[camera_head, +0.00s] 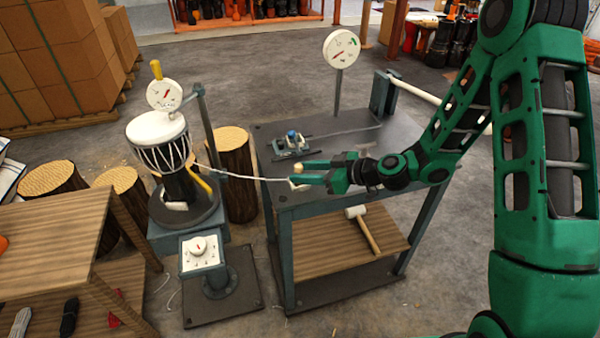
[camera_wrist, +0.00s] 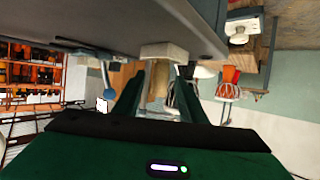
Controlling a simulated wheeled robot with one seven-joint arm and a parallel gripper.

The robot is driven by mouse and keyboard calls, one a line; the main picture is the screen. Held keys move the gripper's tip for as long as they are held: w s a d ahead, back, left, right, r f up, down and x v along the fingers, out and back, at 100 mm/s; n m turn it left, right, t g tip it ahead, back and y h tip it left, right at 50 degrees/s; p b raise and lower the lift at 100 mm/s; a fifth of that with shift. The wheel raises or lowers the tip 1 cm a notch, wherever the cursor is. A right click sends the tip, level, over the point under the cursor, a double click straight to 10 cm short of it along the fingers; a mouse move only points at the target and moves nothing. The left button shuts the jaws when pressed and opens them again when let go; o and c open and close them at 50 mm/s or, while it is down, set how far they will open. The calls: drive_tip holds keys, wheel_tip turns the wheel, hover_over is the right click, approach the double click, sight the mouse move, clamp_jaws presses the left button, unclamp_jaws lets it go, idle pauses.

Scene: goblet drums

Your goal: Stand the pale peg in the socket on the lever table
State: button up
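My gripper (camera_head: 306,175) reaches in from the right, low over the front left part of the lever table (camera_head: 350,187), its fingers pointing left. A pale piece that looks like the peg (camera_head: 312,165) shows at the fingertips. A small fixture with a blue knob (camera_head: 292,137) stands further back on the table. I cannot clearly make out the socket; the arm may hide part of the tabletop.
A thin white cord (camera_head: 243,177) runs from the drum stand to the table near my gripper. A dial on a post (camera_head: 341,49) and a pale lever bar (camera_head: 415,88) rise at the back. A mallet (camera_head: 363,228) lies on the lower shelf. A drum (camera_head: 157,140) stands left.

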drive_tip(key=v, duration=1)
drive_tip(key=s+d+r+m+g+h, duration=0.15)
drive_tip(key=s+d+m+h, duration=0.25)
drive_tip(key=s+d, duration=0.45)
drive_tip(key=s+d+m+g+h, duration=0.3)
drive_tip(key=s+d+h, duration=0.2)
drive_tip(key=d, duration=0.6)
drive_tip(key=s+d+r+m+g+h, duration=0.1)
drive_tip(key=s+d+r+m, duration=0.3)
drive_tip(key=s, duration=0.4)
drive_tip(key=s+d+r+m+g+h, duration=0.1)
drive_tip(key=s+d+r+m, duration=0.3)
drive_tip(key=s, duration=0.5)
drive_tip(key=d+m, duration=0.2)
drive_tip(key=m, duration=0.1)
drive_tip(key=shift+s+d+m+h, duration=0.3)
drive_tip(key=shift+d, duration=0.05)
